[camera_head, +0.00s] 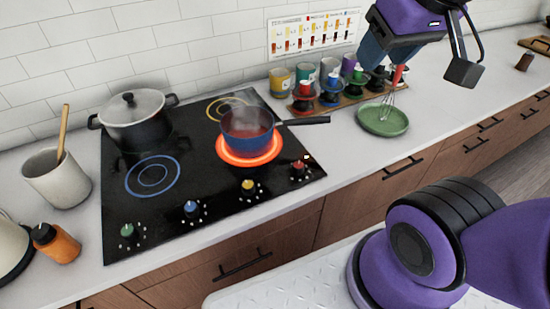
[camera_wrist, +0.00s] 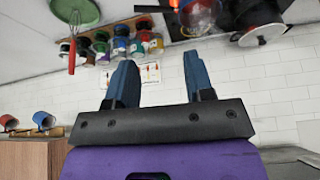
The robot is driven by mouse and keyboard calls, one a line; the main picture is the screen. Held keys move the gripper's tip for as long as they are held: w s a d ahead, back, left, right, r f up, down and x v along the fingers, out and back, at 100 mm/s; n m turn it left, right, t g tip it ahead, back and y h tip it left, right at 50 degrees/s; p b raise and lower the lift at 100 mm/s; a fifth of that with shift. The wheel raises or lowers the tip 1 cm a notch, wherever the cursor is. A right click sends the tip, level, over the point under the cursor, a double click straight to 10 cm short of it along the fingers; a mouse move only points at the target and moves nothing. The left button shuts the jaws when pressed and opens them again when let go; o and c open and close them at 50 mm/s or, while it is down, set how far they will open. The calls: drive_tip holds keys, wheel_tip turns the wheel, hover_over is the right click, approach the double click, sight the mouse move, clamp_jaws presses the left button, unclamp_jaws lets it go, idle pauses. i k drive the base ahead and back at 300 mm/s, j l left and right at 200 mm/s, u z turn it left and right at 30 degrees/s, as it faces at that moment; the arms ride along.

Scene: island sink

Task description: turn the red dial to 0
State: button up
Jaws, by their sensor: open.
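The red dial (camera_head: 298,168) sits at the front right corner of the black cooktop (camera_head: 190,225), with small white marks around it. A small orange spot shows by it; I cannot read its setting. The burner nearest it (camera_head: 246,160) glows orange-red under a blue saucepan (camera_head: 243,138) with red contents. My gripper (camera_head: 371,50) is high at the upper right, above the counter and well away from the dial. In the wrist view its two blue fingers (camera_wrist: 159,70) are apart with nothing between them.
Green (camera_head: 127,230), blue (camera_head: 191,207) and yellow (camera_head: 248,185) dials line the cooktop front. The pan handle (camera_head: 306,121) points right. A black pot (camera_head: 136,118) stands at the back left. Right of the cooktop are a green plate (camera_head: 380,122), a red-handled whisk (camera_head: 393,88) and several jars.

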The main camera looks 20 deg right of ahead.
sight(298, 167)
drive_tip(key=k+l+u, duration=0.2)
drive_tip(key=u, duration=0.15)
drive_tip(key=k+l+u, duration=0.1)
drive_tip(key=k+u, duration=0.25)
drive_tip(key=i, duration=0.05)
